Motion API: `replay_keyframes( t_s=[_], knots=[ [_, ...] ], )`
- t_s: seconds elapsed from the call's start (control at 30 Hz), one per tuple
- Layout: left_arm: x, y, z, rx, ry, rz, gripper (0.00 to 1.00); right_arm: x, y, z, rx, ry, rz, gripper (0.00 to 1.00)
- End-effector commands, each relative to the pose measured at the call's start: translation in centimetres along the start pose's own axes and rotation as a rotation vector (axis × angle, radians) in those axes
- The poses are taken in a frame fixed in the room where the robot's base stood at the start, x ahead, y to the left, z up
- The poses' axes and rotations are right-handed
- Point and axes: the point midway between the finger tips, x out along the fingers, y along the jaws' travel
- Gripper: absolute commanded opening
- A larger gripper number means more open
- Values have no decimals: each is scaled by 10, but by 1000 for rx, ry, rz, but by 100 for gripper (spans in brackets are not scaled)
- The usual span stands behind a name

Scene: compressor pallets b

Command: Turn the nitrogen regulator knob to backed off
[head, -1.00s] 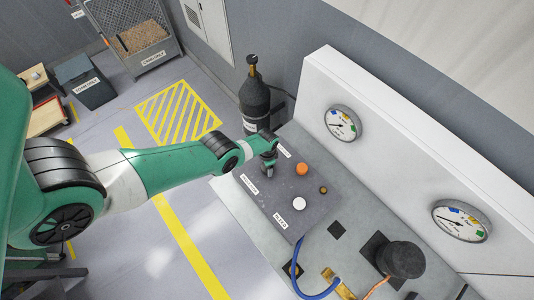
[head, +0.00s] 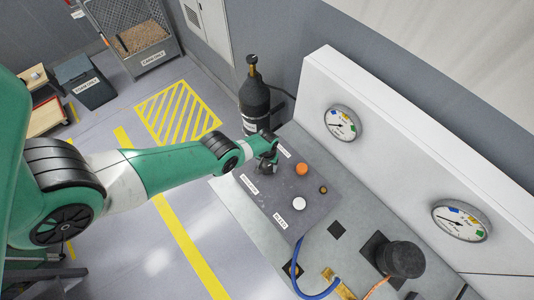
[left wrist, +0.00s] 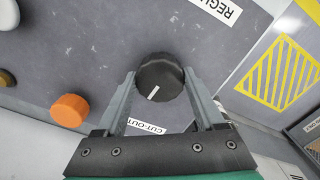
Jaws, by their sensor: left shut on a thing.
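The regulator knob is a black round knob (left wrist: 160,75) on the dark grey panel (left wrist: 75,55) in the left wrist view. A white pointer mark on it points toward the bottom of that view, slightly left. My left gripper (left wrist: 160,86) has its two fingers on either side of the knob and is shut on it. In the head view the left gripper (head: 267,168) is at the panel's far left corner and hides the knob. A label starting "REGU" (left wrist: 222,8) and a "CUT-OUT" label (left wrist: 147,127) lie near the knob. My right gripper is not in view.
An orange knob (head: 302,169), a small brass knob (head: 323,190) and a white button (head: 299,204) sit on the same panel. A black gas cylinder (head: 255,100) stands behind the bench. Two gauges (head: 341,124) are on the white back wall. A blue hose (head: 300,275) lies in front.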

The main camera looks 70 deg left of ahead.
Motion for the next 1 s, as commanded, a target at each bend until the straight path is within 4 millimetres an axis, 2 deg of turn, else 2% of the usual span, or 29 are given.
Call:
replay_keyframes(
  t_s=[0.3,0.83,0.87,1.0],
  knots=[
    [1,0,0,-127,2,0,15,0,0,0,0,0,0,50],
    [0,0,0,-154,1,1,15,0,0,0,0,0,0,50],
    [0,0,0,-154,1,1,76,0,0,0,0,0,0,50],
    [0,0,0,-152,1,1,100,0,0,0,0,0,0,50]
  ],
)
